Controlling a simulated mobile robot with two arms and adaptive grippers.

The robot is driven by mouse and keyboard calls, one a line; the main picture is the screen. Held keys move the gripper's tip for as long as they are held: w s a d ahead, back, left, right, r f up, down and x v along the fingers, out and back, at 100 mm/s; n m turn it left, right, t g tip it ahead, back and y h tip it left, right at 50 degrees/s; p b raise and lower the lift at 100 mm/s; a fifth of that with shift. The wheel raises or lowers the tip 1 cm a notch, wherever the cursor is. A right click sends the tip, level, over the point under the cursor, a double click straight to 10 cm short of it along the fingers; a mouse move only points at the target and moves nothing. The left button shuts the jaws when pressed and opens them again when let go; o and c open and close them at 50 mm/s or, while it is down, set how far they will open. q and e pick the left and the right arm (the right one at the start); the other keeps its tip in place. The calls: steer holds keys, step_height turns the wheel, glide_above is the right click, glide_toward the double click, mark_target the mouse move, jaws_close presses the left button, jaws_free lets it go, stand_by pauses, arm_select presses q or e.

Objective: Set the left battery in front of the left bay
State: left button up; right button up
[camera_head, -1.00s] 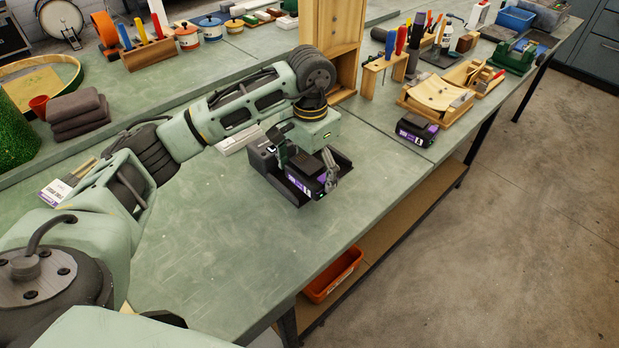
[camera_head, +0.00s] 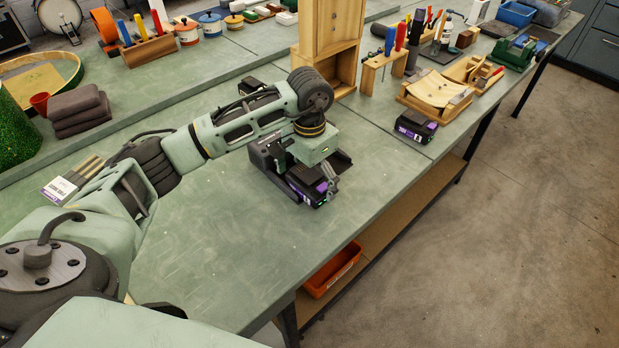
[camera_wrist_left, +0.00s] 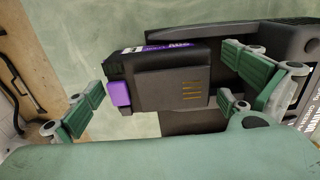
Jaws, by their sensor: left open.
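The left battery (camera_head: 308,189), black with a purple band, lies at the front of the dark charger (camera_head: 264,162), toward its left side. In the left wrist view the battery (camera_wrist_left: 172,82) is between my spread fingers, with gaps on both sides. My left gripper (camera_head: 312,178) is open around it; its fingers show in the left wrist view (camera_wrist_left: 160,88). An empty dark part of the charger (camera_head: 342,160) shows to the right of the battery. My gripper hides much of the charger, so how the battery meets the bay is unclear. My right gripper is out of view.
A second black and purple battery (camera_head: 415,127) lies near the front edge at the right. A wooden cabinet (camera_head: 330,45) stands behind the charger. The bench (camera_head: 235,240) is clear in front and to the left. An orange bin (camera_head: 333,273) sits on the shelf below.

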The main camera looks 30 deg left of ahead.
mark_target(310, 176)
arm_select(q)
steer(key=shift+r, duration=0.1)
steer(key=shift+r, duration=0.2)
step_height(310, 176, up, 12)
steer(key=b, duration=0.2)
steer(key=shift+f, duration=0.25)
stand_by(0.4)
